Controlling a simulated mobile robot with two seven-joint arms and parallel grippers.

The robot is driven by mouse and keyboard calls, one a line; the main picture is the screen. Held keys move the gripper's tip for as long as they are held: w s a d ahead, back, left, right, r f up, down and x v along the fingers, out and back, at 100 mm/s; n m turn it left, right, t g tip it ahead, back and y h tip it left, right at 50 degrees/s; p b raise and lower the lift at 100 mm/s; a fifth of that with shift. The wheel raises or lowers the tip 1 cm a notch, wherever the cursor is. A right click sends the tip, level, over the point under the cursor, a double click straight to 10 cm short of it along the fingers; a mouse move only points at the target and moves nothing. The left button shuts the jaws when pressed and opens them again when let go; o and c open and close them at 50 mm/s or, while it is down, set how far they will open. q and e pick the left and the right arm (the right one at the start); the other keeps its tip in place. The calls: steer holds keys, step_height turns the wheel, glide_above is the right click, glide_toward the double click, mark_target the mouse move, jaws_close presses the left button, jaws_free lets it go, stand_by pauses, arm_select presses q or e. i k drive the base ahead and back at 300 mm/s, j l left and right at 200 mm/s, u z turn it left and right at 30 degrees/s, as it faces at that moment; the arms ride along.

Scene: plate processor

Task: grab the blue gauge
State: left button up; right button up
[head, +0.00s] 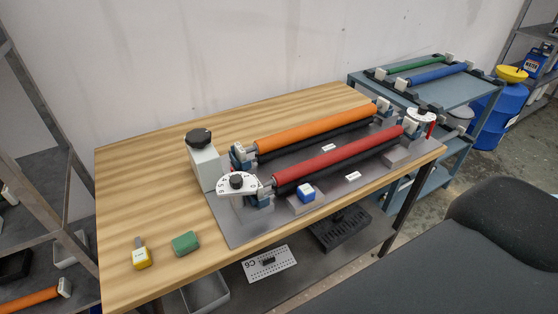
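A small blue block with a white face (306,192), which looks like the blue gauge, sits on a small grey block at the front edge of the roller machine's grey base plate (232,228). It is just in front of the red roller (340,157), near that roller's left end. Nothing is holding it. Neither my left nor my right gripper is in the head view.
The machine stands on a wooden table (130,190). An orange roller (318,129) lies behind the red one. A dark shape fills the lower right.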

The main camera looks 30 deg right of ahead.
mark_target(305, 192)
steer(key=j+z, duration=0.1)
steer(key=z, duration=0.75)
steer(key=j+z, duration=0.15)
steer(key=z, duration=0.75)
steer(key=k+j, duration=0.05)
